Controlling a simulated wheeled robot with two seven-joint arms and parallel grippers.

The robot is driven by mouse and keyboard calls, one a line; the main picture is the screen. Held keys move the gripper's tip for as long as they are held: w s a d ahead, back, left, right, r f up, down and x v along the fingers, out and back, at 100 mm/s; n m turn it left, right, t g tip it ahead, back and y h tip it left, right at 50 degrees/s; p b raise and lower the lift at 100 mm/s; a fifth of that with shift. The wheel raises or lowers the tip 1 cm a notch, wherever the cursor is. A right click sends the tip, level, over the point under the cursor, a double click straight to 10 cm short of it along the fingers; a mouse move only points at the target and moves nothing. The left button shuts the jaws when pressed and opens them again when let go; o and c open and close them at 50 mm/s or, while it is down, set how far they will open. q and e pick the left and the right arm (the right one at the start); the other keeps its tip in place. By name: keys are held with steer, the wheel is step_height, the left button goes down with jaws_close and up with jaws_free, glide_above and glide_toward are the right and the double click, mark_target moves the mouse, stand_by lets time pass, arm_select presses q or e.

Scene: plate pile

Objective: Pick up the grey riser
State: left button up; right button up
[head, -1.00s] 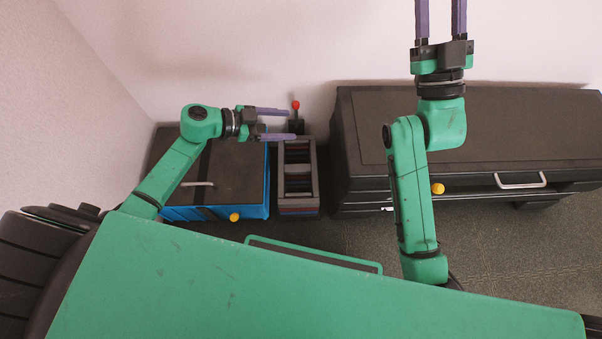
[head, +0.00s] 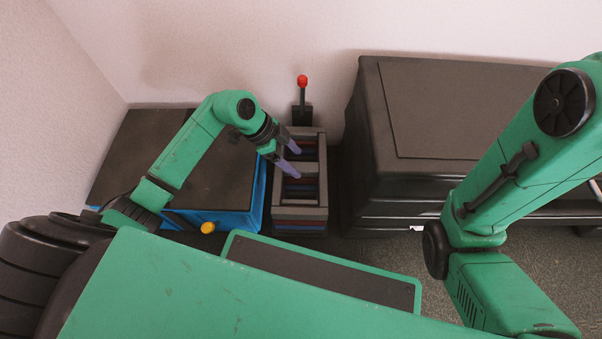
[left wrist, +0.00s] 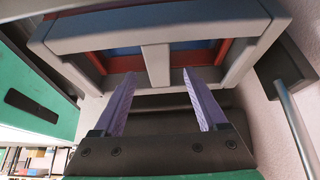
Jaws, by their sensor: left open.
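The grey riser (head: 300,212) is a rectangular frame with a middle crossbar, on top of a stack between the blue cabinet and the black cabinet. Red and blue layers show beneath it. In the left wrist view the riser (left wrist: 157,65) fills the upper middle, with its crossbar between the fingertips in the picture. My left gripper (head: 293,161) is open and empty, its purple fingers reaching over the riser's left side from the left. Whether they touch it cannot be told. My right gripper is out of view; only its arm shows at the right.
A blue cabinet with a dark top (head: 225,165) stands left of the stack, with a yellow knob (head: 207,228). A large black cabinet (head: 435,185) stands right. A red-tipped lever (head: 302,82) rises behind the stack, near the wall.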

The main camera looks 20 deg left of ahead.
mark_target(301, 166)
arm_select(q)
steer(key=b+x, duration=0.3)
steer(key=x, duration=0.1)
steer(key=shift+s+a+f, duration=0.15)
steer(key=shift+f, duration=0.1)
jaws_close()
steer(key=shift+r, duration=0.25)
stand_by(0.8)
